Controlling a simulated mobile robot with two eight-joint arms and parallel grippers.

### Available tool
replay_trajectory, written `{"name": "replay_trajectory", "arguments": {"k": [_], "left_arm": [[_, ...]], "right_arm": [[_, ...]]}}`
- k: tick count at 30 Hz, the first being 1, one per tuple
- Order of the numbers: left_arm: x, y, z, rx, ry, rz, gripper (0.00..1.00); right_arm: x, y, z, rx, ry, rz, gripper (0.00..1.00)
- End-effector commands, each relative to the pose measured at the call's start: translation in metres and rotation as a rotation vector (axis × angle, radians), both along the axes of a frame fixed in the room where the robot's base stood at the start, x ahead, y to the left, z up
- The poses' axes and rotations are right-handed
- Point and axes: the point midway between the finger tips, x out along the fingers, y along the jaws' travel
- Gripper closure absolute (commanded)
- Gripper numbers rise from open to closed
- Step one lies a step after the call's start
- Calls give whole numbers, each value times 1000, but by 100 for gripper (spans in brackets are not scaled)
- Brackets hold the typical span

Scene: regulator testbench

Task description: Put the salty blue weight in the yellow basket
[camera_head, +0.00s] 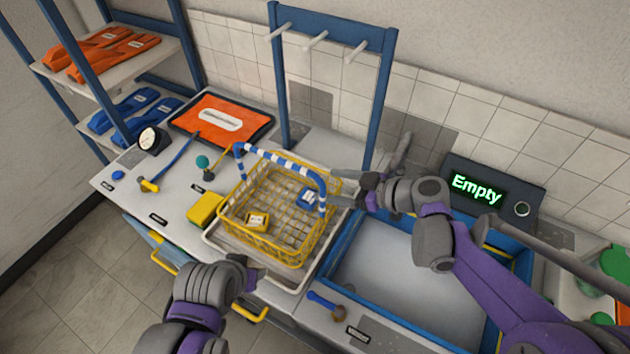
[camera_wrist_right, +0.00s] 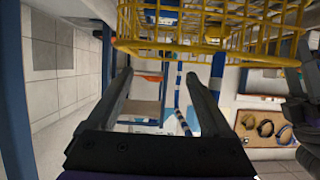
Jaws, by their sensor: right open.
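The yellow wire basket (camera_head: 262,252) stands on a pale tray, its blue-and-white striped handle (camera_head: 285,160) upright. A small blue block with a white label (camera_head: 307,198), which looks like the blue weight, lies inside near the right wall. Its label is too small to read. A yellow labelled block (camera_head: 257,221) is also inside. My right gripper (camera_head: 348,190) is beside the basket's right rim, open and empty. In the right wrist view its fingers (camera_wrist_right: 163,85) are apart, with the basket (camera_wrist_right: 210,45) beyond them. My left gripper (camera_head: 252,272) is near the tray's front edge, its jaw opening unclear.
A yellow box (camera_head: 206,208) stands left of the basket. A blue-rimmed tub (camera_head: 400,270) is to the right, with a display reading "Empty" (camera_head: 477,189) behind it. A blue rack with pegs (camera_head: 330,40) rises behind. An orange-topped tray (camera_head: 222,120) lies back left.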

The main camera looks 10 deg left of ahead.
Motion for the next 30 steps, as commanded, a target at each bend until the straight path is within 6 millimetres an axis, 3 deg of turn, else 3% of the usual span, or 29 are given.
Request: {"name": "replay_trajectory", "arguments": {"k": [7,19,23,30], "left_arm": [[0,0,1,0,-1,0,50],[0,0,1,0,-1,0,50],[0,0,1,0,-1,0,50],[0,0,1,0,-1,0,50]], "right_arm": [[-13,-34,15,0,0,-3,15],[-24,-42,16,-23,42,-19,15],[-51,-51,4,-107,194,-110,15],[-128,-103,-32,-323,522,-504,15]]}}
